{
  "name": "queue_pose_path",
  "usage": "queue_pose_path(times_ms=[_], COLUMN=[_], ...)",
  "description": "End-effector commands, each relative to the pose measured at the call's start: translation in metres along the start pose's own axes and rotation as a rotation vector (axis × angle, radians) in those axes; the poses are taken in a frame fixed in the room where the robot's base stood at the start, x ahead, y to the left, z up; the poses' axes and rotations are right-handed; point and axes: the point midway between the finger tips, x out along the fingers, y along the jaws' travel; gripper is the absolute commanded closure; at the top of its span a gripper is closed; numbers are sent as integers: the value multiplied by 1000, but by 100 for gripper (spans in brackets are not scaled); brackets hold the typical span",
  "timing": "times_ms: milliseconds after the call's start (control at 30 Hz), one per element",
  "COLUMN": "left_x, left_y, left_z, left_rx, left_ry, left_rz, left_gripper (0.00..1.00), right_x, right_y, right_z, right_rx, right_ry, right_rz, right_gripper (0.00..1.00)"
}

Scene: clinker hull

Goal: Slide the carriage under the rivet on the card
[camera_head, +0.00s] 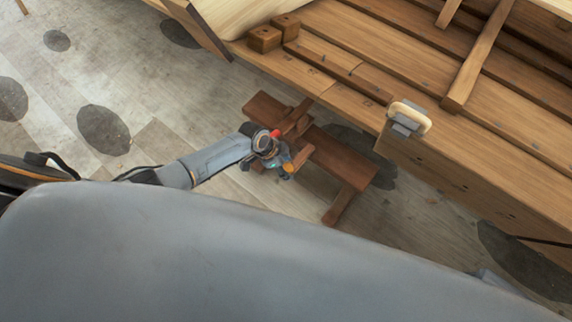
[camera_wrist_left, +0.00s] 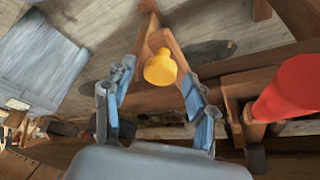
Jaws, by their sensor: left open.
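My left gripper (camera_head: 281,166) is over the near side of a low brown wooden bench (camera_head: 338,158) in the head view. In the left wrist view it (camera_wrist_left: 159,78) is open, with a finger on each side of a yellow knob (camera_wrist_left: 160,67). I cannot tell whether either finger touches the knob. The knob also shows as a small orange-yellow spot (camera_head: 289,167) in the head view. A red knob (camera_wrist_left: 290,90) stands to the right in the wrist view and beside my wrist (camera_head: 275,133) in the head view. I cannot make out the carriage, the card or the rivet.
The planked wooden hull (camera_head: 340,62) fills the upper right, close behind the bench. A grey block with a cream rim (camera_head: 408,122) sits on its edge. Two small wooden blocks (camera_head: 265,39) are at its upper left. Pale floor (camera_head: 90,75) lies open at left.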

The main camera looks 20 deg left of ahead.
Motion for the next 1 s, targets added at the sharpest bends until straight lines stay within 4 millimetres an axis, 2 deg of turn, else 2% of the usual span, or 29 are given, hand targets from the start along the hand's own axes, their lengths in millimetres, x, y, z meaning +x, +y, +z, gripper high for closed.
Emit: queue_pose_path(times_ms=[133,400,733,867,1000], left_x=[0,0,1,7,16], left_y=[0,0,8,24,51], left_z=[0,0,-8,-23,-48], left_rx=[0,0,0,2,2], left_ry=[0,0,2,4,6], left_rz=[0,0,2,6,8], left_gripper=[45,100,100,100,100], right_x=[0,0,-3,-8,-15], right_y=[0,0,-1,-2,-4], right_z=[0,0,0,-1,-2], right_rx=[0,0,0,0,1], right_ry=[0,0,-1,-1,-1], right_rz=[0,0,-1,-3,-4], right_gripper=[60,60,60,60,60])
